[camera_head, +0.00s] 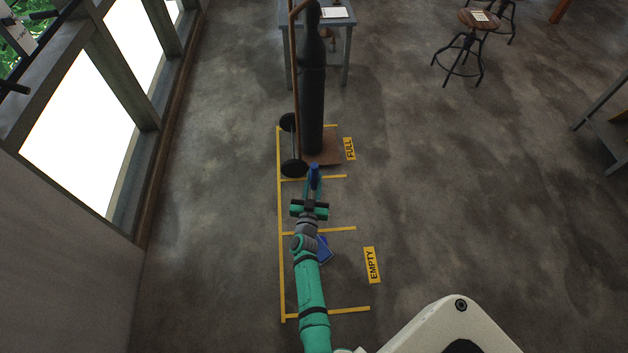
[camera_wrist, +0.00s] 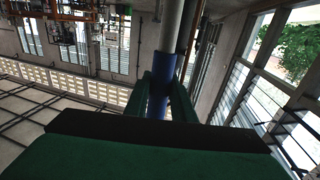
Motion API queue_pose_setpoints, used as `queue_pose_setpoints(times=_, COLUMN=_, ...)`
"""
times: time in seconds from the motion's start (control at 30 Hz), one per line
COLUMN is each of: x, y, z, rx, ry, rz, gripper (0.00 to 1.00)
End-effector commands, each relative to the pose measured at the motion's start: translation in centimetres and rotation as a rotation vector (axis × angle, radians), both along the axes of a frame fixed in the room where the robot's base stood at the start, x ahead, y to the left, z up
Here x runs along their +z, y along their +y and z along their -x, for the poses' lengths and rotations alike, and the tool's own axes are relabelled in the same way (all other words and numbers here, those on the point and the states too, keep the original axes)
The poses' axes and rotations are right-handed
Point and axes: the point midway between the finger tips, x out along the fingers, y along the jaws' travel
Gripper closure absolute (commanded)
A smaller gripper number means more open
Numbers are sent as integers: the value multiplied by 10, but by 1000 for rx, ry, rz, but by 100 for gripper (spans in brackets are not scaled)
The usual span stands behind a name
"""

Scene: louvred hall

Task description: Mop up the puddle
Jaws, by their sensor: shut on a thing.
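My gripper (camera_head: 314,188) is shut on a blue upright grip (camera_head: 315,171), seemingly a mop handle. In the wrist view, both green fingers (camera_wrist: 163,98) close around this blue grip (camera_wrist: 160,88). A blue flat piece (camera_head: 324,250), seemingly the mop head, shows on the floor just right of my forearm, in the yellow-lined bay. My arm hides part of it and any link to the grip. I cannot make out a clear puddle; the floor has several darker patches, one large one right of the bays (camera_head: 475,185).
A dark gas cylinder (camera_head: 312,105) stands on a wheeled cart just beyond my gripper, beside the FULL label (camera_head: 349,149). The EMPTY label (camera_head: 372,265) lies nearer. A table (camera_head: 343,22) and stools (camera_head: 462,48) stand farther back. A windowed wall lines the left. Floor to the right is open.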

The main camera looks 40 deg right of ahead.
Motion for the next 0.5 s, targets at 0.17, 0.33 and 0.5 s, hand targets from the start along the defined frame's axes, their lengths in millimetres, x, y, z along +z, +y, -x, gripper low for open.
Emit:
queue_pose_setpoints(times=0.17, x=-4, y=1, z=1, rx=1, ry=6, rz=-4, gripper=100)
queue_pose_setpoints(times=0.33, x=-5, y=8, z=-3, rx=5, ry=6, rz=-6, gripper=100)
queue_pose_setpoints(times=0.5, x=-6, y=25, z=-13, rx=8, ry=9, rz=-10, gripper=100)
